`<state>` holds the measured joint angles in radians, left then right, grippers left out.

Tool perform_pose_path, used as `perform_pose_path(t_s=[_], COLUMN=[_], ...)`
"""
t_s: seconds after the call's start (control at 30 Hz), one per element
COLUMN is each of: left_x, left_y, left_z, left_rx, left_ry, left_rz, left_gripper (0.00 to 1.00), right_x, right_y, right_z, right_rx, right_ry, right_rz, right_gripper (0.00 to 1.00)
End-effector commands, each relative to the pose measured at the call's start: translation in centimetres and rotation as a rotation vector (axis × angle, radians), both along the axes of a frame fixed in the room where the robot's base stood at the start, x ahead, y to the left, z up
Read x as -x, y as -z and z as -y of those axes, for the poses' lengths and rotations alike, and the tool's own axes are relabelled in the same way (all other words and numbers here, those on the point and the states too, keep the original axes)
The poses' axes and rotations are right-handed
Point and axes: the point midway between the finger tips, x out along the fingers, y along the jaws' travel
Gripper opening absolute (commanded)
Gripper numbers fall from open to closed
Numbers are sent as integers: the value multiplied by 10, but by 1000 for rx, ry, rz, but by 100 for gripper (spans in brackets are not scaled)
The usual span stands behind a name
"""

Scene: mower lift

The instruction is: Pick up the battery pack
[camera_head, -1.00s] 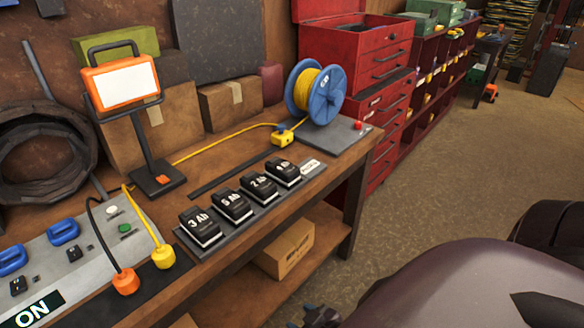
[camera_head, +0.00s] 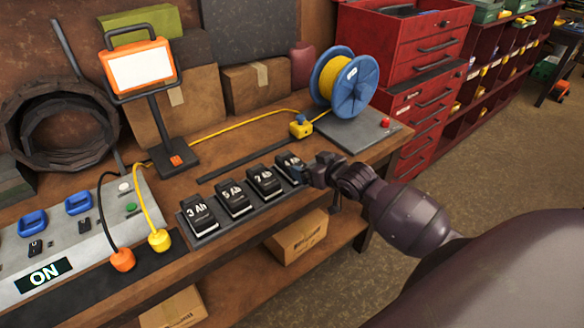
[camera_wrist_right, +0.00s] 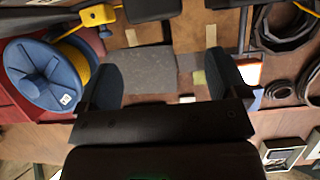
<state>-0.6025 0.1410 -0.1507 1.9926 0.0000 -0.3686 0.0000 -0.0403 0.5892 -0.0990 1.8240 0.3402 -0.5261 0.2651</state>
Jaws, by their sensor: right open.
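Several black battery packs stand in a row on a dark grey strip (camera_head: 208,240) on the workbench. They are marked 3 Ah (camera_head: 199,215), 5 Ah (camera_head: 233,198), 2 Ah (camera_head: 265,181) and, at the right end, one (camera_head: 288,163) partly hidden by my gripper. My right gripper (camera_head: 304,172) is at the right end of this row, close to the last pack; I cannot tell whether it touches. In the right wrist view its two blue-grey fingers (camera_wrist_right: 164,76) stand wide apart with nothing held between them. My left gripper is not in view.
A blue cable reel (camera_head: 345,82) with yellow cable stands behind the gripper. An orange work lamp (camera_head: 140,68) and a control panel with an ON display (camera_head: 44,274) are to the left. A red tool cabinet (camera_head: 405,60) stands right. Cardboard boxes (camera_head: 298,238) lie on the lower shelf.

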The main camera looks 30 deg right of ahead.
Motion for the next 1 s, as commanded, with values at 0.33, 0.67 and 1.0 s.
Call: perform_pose_path(t_s=[0.33,0.67,1.0], left_x=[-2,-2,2], left_y=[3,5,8], left_z=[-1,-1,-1], left_rx=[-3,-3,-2], left_ry=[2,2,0], left_rz=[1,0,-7], left_gripper=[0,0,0], right_x=[-32,-56,-75], right_y=[15,41,49], right_z=[-3,-3,-5], right_rx=[1,1,1], right_ry=[0,0,-1], right_rz=[0,0,-1], right_gripper=[92,92,92])
